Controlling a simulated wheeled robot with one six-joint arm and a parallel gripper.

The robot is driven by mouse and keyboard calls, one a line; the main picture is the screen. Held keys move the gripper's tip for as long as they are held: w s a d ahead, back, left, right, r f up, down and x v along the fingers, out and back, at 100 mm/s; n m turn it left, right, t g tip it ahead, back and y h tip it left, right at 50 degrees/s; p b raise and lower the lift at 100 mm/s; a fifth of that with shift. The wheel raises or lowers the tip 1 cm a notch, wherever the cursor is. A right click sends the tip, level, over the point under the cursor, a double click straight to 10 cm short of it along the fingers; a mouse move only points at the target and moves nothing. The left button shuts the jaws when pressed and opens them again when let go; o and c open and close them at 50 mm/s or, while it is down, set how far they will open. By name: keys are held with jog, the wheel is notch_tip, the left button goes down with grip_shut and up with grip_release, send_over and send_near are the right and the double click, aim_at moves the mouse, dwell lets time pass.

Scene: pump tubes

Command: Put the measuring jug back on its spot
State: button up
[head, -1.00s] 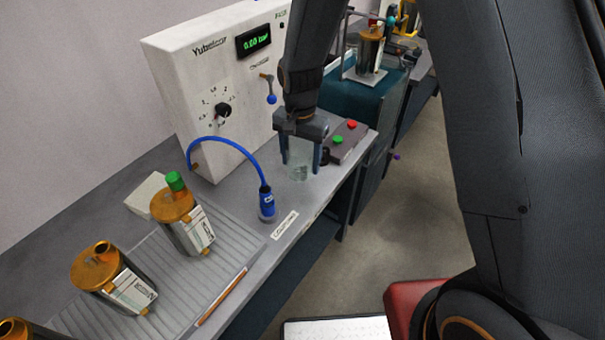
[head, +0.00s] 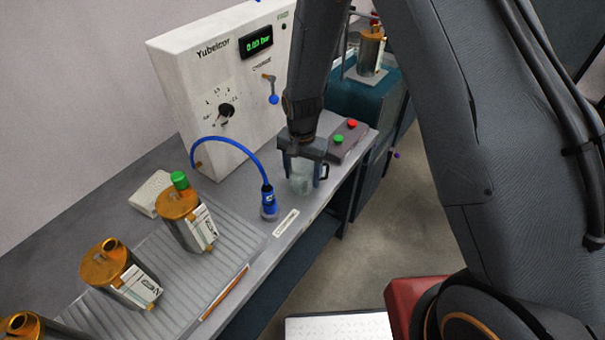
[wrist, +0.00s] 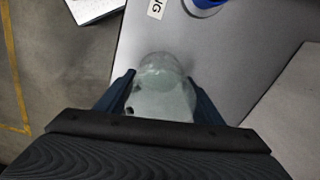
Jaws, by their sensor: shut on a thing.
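The measuring jug (head: 301,180) is a clear, pale see-through vessel near the front edge of the grey bench, right of the blue hose end. My gripper (head: 302,168) points down with one finger on each side of the jug and is shut on it. In the wrist view the jug (wrist: 160,90) sits between the two dark fingers (wrist: 161,98). The jug looks upright. I cannot tell whether its base touches the bench. No marked spot for it can be made out.
A blue hose coupling (head: 268,203) stands left of the jug, near a white label (head: 286,222). A control box (head: 348,142) with red and green buttons lies just behind right. Copper-topped canisters (head: 187,217) stand on the ribbed mat at left. A white test cabinet (head: 205,75) stands behind.

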jog(key=o, duration=1.1)
jog(key=shift+c, duration=0.2)
notch_tip(320, 180, up, 12)
jog(key=b, duration=0.3)
jog(key=s+d+r+n, duration=0.2)
jog(key=s+d+r, duration=0.1)
jog(key=s+d, duration=0.4)
jog(key=s+d+r+n+t, duration=0.1)
jog(key=s+d+r+n, duration=0.2)
jog(key=s+d, duration=0.5)
jog(key=shift+d, duration=0.9)
